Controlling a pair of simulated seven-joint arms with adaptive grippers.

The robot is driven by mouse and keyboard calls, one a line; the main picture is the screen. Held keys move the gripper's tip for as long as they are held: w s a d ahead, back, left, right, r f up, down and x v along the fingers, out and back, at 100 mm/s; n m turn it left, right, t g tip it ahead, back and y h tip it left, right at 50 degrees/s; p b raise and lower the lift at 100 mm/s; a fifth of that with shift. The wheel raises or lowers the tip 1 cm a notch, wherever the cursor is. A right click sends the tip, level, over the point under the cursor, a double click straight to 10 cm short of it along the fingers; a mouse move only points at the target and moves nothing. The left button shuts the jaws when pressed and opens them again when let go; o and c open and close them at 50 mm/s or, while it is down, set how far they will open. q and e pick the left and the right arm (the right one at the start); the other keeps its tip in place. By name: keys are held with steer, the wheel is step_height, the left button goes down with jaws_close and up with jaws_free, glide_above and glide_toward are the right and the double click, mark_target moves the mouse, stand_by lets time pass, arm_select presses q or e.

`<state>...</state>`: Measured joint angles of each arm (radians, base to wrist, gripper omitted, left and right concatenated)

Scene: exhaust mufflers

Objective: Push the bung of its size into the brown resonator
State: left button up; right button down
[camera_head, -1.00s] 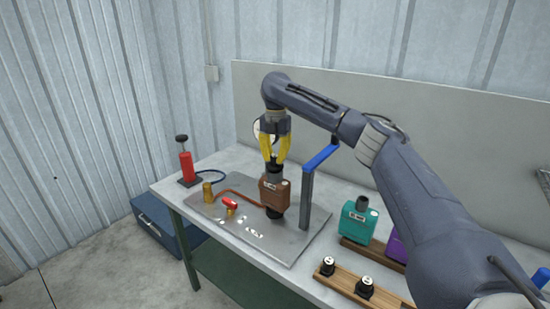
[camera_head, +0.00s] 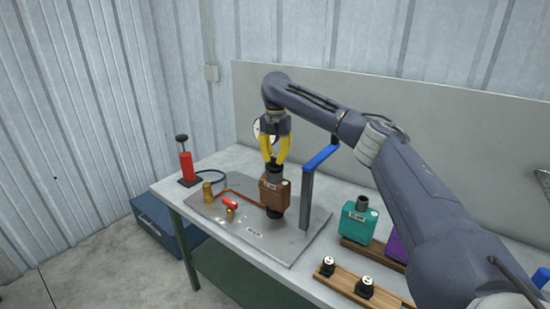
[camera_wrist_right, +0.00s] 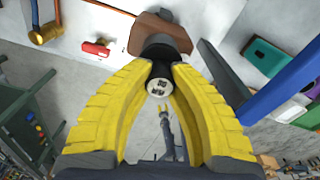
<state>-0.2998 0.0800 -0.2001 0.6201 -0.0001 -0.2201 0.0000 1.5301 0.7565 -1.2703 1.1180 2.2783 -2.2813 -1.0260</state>
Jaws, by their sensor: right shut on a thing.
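The brown resonator (camera_head: 274,192) stands upright on the metal plate (camera_head: 240,235), with its black neck (camera_head: 275,172) at the top. It also shows in the right wrist view (camera_wrist_right: 135,38). My right gripper (camera_head: 274,162) points down at the neck, its yellow fingers shut on a black bung with a pale marked top (camera_wrist_right: 159,87). The bung is in line with the neck at its mouth; I cannot tell how deep it sits. My left gripper is not in view.
A blue-topped post (camera_head: 307,200) stands right of the resonator. A teal resonator (camera_head: 358,222) and a purple one (camera_head: 397,247) stand further right. A wooden rack (camera_head: 345,282) holds two black bungs. A red pump (camera_head: 187,167) and a red-handled valve (camera_head: 230,204) are left.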

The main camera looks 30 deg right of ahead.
steer(key=shift+f, duration=0.5)
steer(key=c, duration=1.3)
jaws_free()
steer(key=shift+o, duration=0.2)
steer(key=shift+r, duration=0.1)
step_height(320, 180, up, 12)
steer(key=shift+d, duration=0.15)
steer(key=shift+w, duration=0.15)
